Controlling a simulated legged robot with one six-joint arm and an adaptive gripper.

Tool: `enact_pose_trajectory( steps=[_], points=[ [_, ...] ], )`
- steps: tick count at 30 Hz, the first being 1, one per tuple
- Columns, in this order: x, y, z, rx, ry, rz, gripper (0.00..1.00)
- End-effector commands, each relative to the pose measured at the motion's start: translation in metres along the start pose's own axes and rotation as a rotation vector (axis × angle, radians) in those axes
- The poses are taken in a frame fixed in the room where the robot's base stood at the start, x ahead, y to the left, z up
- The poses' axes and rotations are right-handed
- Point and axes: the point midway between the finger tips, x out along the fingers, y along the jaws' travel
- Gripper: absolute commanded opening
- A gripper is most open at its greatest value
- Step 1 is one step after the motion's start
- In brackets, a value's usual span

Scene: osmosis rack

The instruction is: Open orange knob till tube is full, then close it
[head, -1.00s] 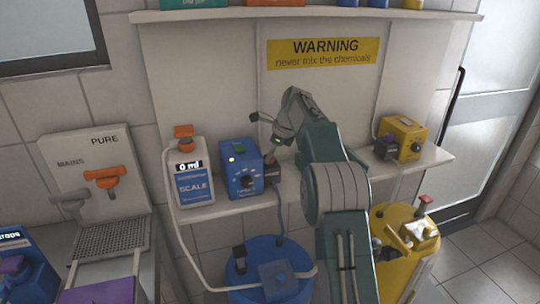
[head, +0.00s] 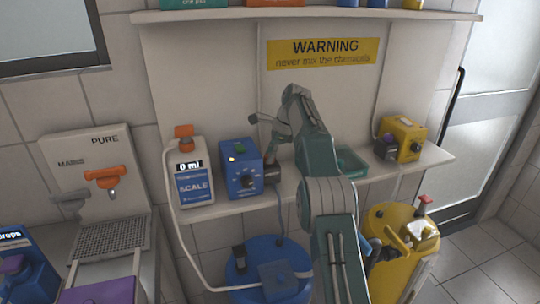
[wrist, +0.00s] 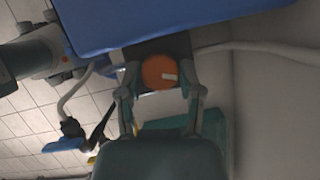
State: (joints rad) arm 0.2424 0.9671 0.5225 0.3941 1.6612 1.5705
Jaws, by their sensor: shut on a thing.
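The orange knob (wrist: 158,72) with a white mark sits on a dark block (wrist: 181,46) beside the blue box, in the wrist view. My gripper (wrist: 160,76) has a finger on each side of the knob and is shut on it. The white mark points right. In the head view my gripper (head: 272,150) is at the dark block (head: 272,174) on the right of the blue box (head: 240,168); the knob is not clear there. The white SCALE bottle (head: 192,190) has an orange top, and its display reads 0 ml. I cannot make out the tube's fill level.
An orange tap (head: 105,178) is on the PURE panel at left. A yellow box (head: 402,139) and a teal tray (head: 351,163) are on the shelf at right. Blue (head: 240,268) and yellow drums (head: 385,215) stand below. A pale hose (wrist: 260,47) runs beside the knob.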

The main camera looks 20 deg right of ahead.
Motion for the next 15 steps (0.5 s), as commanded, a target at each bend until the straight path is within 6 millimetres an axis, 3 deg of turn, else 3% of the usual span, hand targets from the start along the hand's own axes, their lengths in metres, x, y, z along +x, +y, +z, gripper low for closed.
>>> enact_pose_trajectory(
  steps=[15],
  points=[
    [0.0022, -0.0024, -0.0002, -0.122, 0.000, 0.041, 0.00]
  ],
)
